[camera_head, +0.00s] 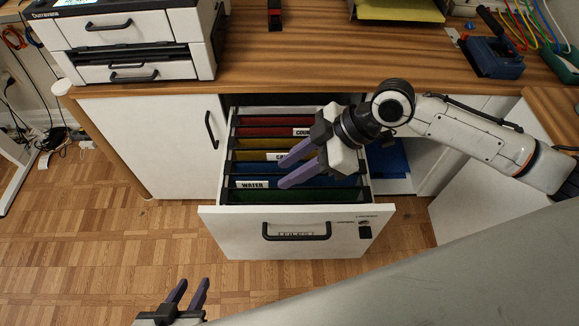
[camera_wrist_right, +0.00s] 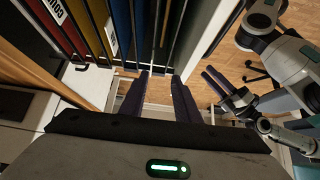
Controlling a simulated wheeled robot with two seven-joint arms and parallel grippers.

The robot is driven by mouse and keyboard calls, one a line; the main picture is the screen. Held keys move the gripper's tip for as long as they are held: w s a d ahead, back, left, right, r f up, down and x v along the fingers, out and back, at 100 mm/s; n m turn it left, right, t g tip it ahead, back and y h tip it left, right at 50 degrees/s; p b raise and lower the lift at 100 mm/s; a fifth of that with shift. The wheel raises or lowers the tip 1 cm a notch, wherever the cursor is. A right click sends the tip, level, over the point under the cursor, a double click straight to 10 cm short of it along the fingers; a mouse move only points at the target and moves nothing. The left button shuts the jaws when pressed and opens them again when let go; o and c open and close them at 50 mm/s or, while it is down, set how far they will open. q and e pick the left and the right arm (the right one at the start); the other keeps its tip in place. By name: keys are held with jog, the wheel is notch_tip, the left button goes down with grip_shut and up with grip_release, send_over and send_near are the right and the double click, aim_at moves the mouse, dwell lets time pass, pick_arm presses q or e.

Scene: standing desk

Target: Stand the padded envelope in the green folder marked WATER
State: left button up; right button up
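The open file drawer (camera_head: 230,222) holds hanging folders in red, yellow, blue and green. The green folder (camera_head: 290,196) is the frontmost, and the white WATER label (camera_head: 252,184) stands at its left, against the blue folder behind. My right gripper (camera_head: 281,178) is over the front half of the drawer, its purple fingers pointing left. The right wrist view shows these fingers (camera_wrist_right: 160,75) apart with nothing seen between them. My left gripper (camera_head: 193,281) is low in front of the drawer, open and empty; it also shows in the right wrist view (camera_wrist_right: 214,78). I cannot make out the padded envelope.
The wooden desktop (camera_head: 310,60) is above the drawer. A printer (camera_head: 130,45) stands at its left, a yellow-topped item (camera_head: 400,10) at the back, and a blue tool (camera_head: 492,55) with cables at the right. A closed cabinet door (camera_head: 150,145) is left of the drawer.

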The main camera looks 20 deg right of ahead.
jog(key=v, duration=0.9)
jog(key=shift+d+r+p, duration=0.25)
jog(key=shift+r+p, duration=0.05)
jog(key=shift+p, duration=0.05)
